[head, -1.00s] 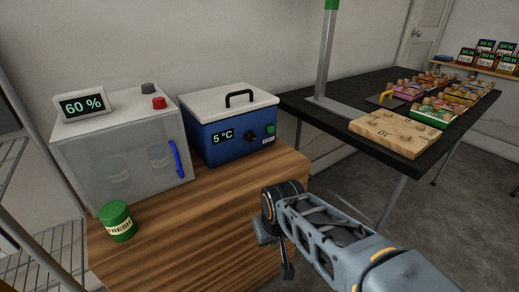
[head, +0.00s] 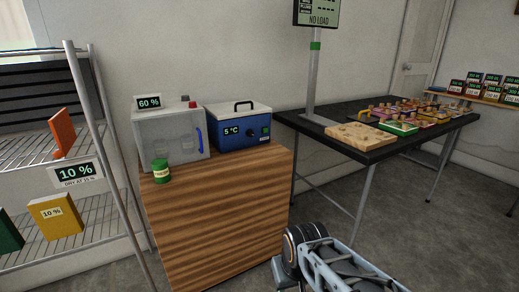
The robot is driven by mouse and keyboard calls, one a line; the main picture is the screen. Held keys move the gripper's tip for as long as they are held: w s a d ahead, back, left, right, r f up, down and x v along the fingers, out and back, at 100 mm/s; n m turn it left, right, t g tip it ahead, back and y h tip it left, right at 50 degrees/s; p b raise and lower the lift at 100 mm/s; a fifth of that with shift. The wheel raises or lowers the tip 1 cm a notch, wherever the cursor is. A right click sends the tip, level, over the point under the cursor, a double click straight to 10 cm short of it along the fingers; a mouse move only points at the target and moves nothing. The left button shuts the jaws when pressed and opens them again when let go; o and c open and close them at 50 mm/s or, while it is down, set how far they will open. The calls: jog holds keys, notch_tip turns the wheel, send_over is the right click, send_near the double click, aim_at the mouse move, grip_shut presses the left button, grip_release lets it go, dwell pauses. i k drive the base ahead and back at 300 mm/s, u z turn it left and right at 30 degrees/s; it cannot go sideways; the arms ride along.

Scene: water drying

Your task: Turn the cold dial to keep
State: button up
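The cold dial (head: 250,135) is a small black knob on the front of a blue box (head: 228,143) with a white lid and black handle. It sits to the right of the box's display (head: 231,132), which reads 5 °C. A small green part (head: 265,131) lies right of the dial. The dial's markings are too small to read. My gripper (head: 281,277) is low at the bottom of the view, in front of the wooden cabinet and well away from the dial. Its fingers are not clear enough to tell open from shut.
The box stands on a wooden cabinet (head: 220,215), beside a clear-fronted chamber (head: 160,134) showing 60 % and a green jar (head: 161,171). A black table (head: 385,150) with a wooden board stands right. A wire shelf (head: 75,160) stands left. Grey floor is free at right.

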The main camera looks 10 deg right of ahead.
aim_at(249, 132)
jog(key=z, duration=0.35)
jog(key=k, duration=0.25)
jog(key=u, duration=1.2)
jog(key=i, duration=0.75)
jog(key=z, duration=0.15)
